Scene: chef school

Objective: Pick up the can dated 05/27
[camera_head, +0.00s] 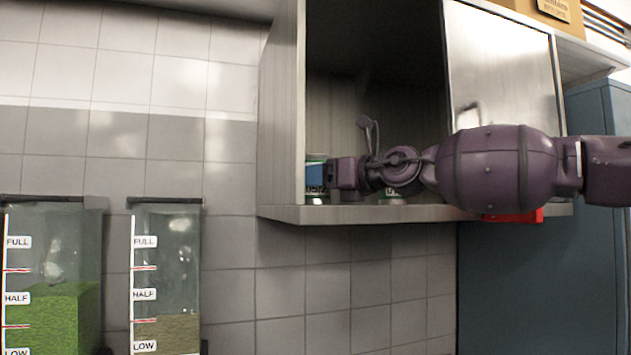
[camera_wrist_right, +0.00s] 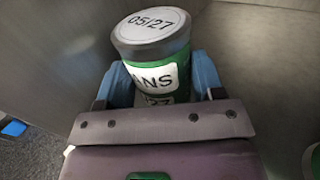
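The can dated 05/27 (camera_wrist_right: 152,50) has a grey lid with that date and a green side with a white label. In the wrist view it stands between the two blue fingers of my right gripper (camera_wrist_right: 165,85), which press against both its sides. In the head view my right gripper (camera_head: 315,178) is at the left end of the open cabinet (camera_head: 340,215), low near its shelf. It hides most of the can there. My left gripper is not in view.
Another can (camera_head: 392,194) stands on the shelf partly behind my right arm. The cabinet's left wall (camera_head: 283,120) is close to the gripper. Two measuring containers (camera_head: 60,260) (camera_head: 168,270) stand at lower left. A red object (camera_head: 515,216) shows under my arm.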

